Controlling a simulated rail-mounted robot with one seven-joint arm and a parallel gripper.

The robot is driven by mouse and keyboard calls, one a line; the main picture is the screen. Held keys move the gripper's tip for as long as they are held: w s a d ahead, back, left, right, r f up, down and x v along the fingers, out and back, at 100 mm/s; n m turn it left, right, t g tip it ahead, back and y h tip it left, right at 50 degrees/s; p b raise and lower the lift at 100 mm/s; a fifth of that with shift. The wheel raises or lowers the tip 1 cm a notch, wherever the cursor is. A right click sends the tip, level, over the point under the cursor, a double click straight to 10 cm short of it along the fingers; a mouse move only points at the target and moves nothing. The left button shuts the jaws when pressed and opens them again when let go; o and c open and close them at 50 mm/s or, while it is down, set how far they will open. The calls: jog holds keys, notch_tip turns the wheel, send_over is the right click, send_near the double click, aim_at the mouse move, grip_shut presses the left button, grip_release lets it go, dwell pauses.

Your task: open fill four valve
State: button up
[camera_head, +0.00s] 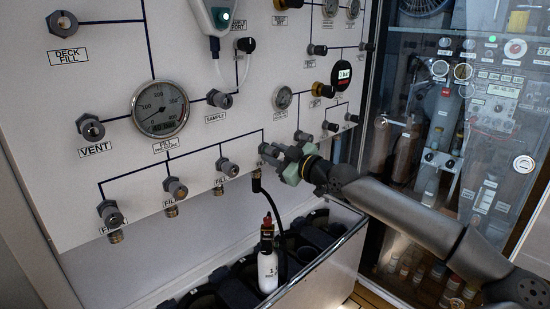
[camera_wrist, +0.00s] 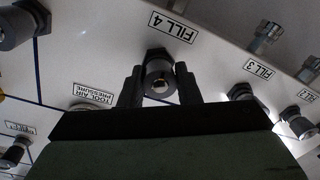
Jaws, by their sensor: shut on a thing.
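The fill four valve (camera_wrist: 159,66) is a dark round knob with a bright metal centre, beside its FILL 4 label (camera_wrist: 172,27) in the wrist view. My gripper (camera_wrist: 159,84) has one finger on each side of this knob and is shut on it. In the head view my gripper (camera_head: 281,157) is at the right end of the row of fill valves at the panel's lower edge. It hides most of the fill four valve and its label there. The knob's turn position cannot be told.
Three other fill valves stand left of my gripper, the nearest being a dark knob (camera_head: 224,164). A black hose (camera_head: 270,198) hangs below the gripper. A white bottle (camera_head: 267,272) stands in the rack below. A glass-fronted cabinet (camera_head: 480,190) is at right.

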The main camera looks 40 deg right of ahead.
jog(key=shift+n+b, duration=0.3)
jog(key=shift+n, duration=1.8)
jog(key=o, duration=1)
jog(key=shift+c, duration=0.2)
